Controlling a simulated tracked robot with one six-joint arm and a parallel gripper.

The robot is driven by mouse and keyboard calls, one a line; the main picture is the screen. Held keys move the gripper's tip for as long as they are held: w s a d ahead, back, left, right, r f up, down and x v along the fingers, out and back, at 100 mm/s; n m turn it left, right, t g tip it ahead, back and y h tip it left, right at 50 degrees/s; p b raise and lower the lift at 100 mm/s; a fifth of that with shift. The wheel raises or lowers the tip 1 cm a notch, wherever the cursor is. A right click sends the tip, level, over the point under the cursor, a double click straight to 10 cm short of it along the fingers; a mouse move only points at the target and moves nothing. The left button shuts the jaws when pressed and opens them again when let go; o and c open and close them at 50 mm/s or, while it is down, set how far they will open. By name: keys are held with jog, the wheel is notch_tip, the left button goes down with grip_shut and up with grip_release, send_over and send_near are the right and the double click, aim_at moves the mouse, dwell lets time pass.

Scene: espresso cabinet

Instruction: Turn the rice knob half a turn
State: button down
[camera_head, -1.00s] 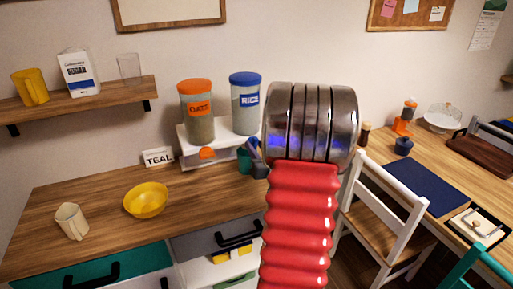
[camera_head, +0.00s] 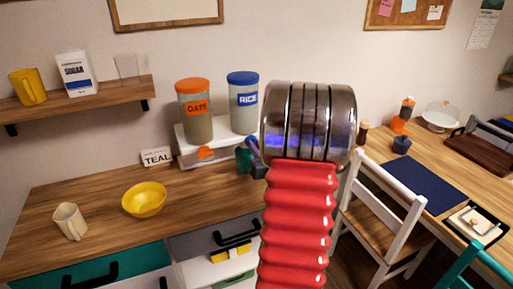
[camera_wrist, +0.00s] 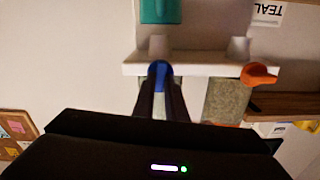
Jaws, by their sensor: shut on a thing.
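The rice canister (camera_head: 243,108), with a blue lid and a RICE label, stands on a white raised shelf (camera_head: 188,157) on the counter. The blue rice knob (camera_wrist: 160,68) shows in the wrist view at the shelf's front edge, between my fingertips. My gripper (camera_wrist: 160,78) is shut on it. The knob's exact turn angle is not clear.
The oats canister (camera_head: 196,112) stands left of the rice, with its orange knob (camera_head: 205,152) below; the knob shows beside my fingers in the wrist view (camera_wrist: 259,75). A teal cup (camera_wrist: 160,10) is close to my gripper. A yellow bowl (camera_head: 144,200) and mug (camera_head: 70,221) stand farther left.

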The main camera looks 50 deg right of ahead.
jog(key=shift+n, duration=0.3)
jog(key=c, duration=1.8)
grip_release()
